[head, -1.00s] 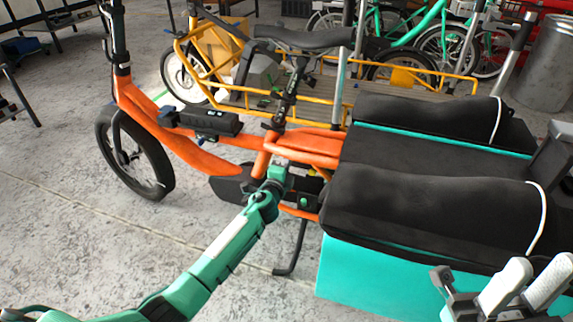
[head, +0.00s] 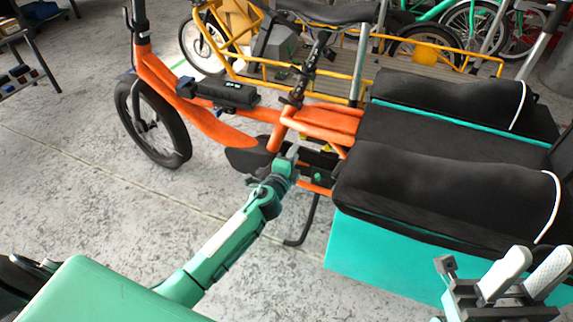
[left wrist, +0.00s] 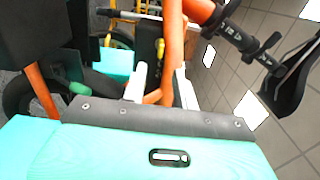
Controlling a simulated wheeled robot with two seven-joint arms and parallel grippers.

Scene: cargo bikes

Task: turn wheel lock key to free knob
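An orange cargo bike (head: 200,125) stands in the head view. A small green knob-like part (head: 318,177) sits on a dark housing below its seat tube; a green part also shows at the left in the left wrist view (left wrist: 80,88). I cannot make out the wheel lock key. My left gripper (head: 291,153) reaches the frame beside the dark housing. Its pale fingers stand apart in the left wrist view (left wrist: 163,85), with an orange tube showing between them; contact cannot be told. My right gripper (head: 526,268) is at the lower right, fingers apart and empty.
A teal cargo box (head: 375,255) with black padded covers (head: 440,195) fills the right side, close to my right gripper. A yellow cargo bike (head: 300,75) stands behind. A kickstand (head: 305,228) reaches the floor.

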